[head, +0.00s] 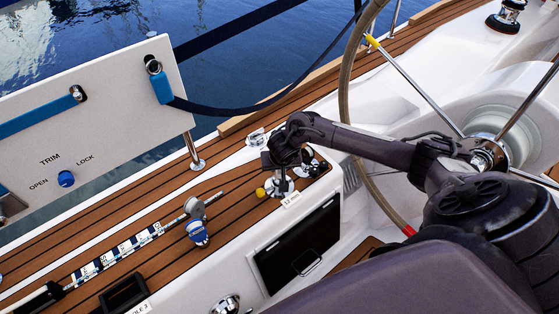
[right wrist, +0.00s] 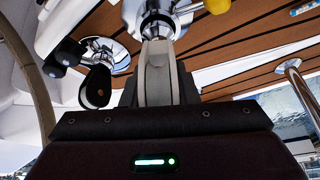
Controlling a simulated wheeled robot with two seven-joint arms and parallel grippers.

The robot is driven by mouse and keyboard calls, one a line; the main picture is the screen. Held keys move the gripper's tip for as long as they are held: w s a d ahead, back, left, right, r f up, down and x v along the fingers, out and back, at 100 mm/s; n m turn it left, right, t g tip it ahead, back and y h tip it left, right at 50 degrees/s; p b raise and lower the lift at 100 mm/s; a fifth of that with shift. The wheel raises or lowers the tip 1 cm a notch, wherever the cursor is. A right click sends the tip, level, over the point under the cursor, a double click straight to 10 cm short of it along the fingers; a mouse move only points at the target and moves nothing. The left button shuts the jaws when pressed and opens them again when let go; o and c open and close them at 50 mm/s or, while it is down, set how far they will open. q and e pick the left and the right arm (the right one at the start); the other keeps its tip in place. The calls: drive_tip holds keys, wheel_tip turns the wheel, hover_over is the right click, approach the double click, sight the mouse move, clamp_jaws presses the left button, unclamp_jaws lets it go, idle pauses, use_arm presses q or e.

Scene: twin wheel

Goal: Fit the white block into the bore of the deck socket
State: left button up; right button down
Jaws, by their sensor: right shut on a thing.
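My right gripper reaches in from the right in the head view (head: 276,165), pointing down at the deck fittings. In the right wrist view its dark fingers (right wrist: 157,92) are shut on a pale, narrow piece, seemingly the white block (right wrist: 155,78). The far end of the block meets a shiny chrome fitting, likely the deck socket (right wrist: 130,12). In the head view this chrome fitting (head: 283,187) is partly hidden under the gripper. I cannot tell whether the block's end is inside the bore or only against it. My left gripper is not in view.
A yellow-capped fitting (head: 261,192) stands just left of the gripper. Dark knobs (right wrist: 97,87) hang close by in the right wrist view. The steering wheel rim (head: 345,85) passes near my right arm. A blue-topped fitting (head: 198,233) and a white trim panel (head: 110,125) are farther left.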

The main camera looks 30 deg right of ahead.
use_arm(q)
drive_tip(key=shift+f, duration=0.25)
use_arm(e)
drive_tip(key=shift+f, duration=0.65)
drive_tip(key=c, duration=1)
unclamp_jaws()
drive_tip(key=shift+c, duration=0.2)
drive_tip(key=p+v, duration=0.2)
drive_tip(key=v, duration=0.5)
drive_tip(key=shift+r+p, duration=0.2)
drive_tip(key=shift+p, duration=0.15)
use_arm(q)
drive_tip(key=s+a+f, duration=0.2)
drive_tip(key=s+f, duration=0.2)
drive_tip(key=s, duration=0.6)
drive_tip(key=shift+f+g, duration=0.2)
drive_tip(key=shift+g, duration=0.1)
use_arm(e)
drive_tip(key=shift+s+a+r, duration=0.1)
drive_tip(key=shift+r, duration=0.1)
